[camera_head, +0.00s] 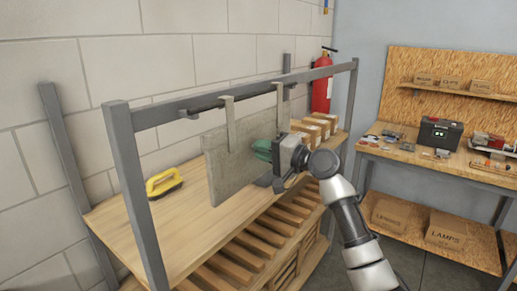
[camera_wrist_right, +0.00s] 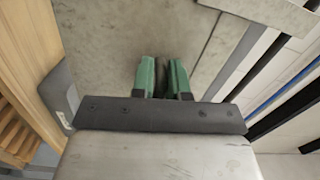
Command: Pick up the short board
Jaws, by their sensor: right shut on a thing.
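A grey, flat board (camera_head: 225,165) stands upright over the wooden shelf, beside two pale hooks (camera_head: 230,122) that come down from the dark rail. I take it to be the short board. Its grey surface fills much of the right wrist view (camera_wrist_right: 105,45). My right gripper (camera_head: 262,150) has green fingers and is shut on the board from the right side. In the right wrist view its fingertips (camera_wrist_right: 161,76) are close together against the grey surface; the exact grip between them is hard to see. My left gripper is not in view.
The grey metal frame (camera_head: 125,150) surrounds the wooden shelf (camera_head: 165,225), with slats below. A yellow-handled brush (camera_head: 163,183) lies left of the board. Wooden blocks (camera_head: 318,123) sit behind the gripper. A fire extinguisher (camera_head: 321,82) hangs on the wall. A workbench (camera_head: 440,163) stands right.

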